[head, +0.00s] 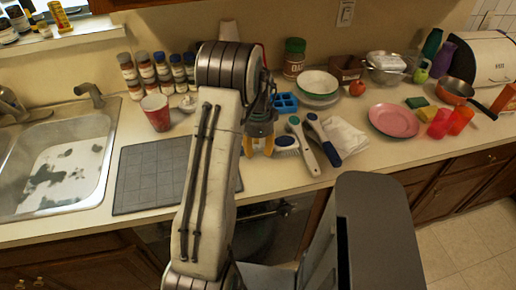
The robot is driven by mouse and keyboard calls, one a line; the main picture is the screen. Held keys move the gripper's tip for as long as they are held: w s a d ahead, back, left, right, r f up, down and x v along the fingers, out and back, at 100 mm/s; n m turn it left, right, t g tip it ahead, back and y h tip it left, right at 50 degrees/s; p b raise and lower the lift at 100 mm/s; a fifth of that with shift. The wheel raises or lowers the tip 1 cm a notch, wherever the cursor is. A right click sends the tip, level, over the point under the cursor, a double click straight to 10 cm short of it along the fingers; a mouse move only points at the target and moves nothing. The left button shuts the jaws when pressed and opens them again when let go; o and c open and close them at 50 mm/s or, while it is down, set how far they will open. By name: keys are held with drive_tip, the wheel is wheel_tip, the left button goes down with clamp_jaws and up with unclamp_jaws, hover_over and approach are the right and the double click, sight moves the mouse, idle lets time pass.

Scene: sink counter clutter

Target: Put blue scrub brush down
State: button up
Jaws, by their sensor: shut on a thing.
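My gripper (260,149), with yellow fingertips, points down over the counter at the middle of the head view. It is shut on what looks like the blue scrub brush (286,142). A bluish top and pale bristles show just right of the fingers, at or close above the counter. The rest of the brush is hidden behind my gripper and arm, and I cannot tell whether it touches the counter.
Right beside it lie a green-and-white handled tool (304,146) and a blue-and-white handled one (323,138), then a white cloth (346,137). A blue tray (285,103) is behind. A dark grey mat (150,177) lies left, with a red cup (157,113) behind it. Counter in front is bare.

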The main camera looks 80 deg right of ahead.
sight(258, 147)
drive_tip(key=o, duration=1.1)
drive_tip(key=shift+o, duration=0.2)
wheel_tip(258, 147, up, 13)
drive_tip(key=shift+f, duration=0.2)
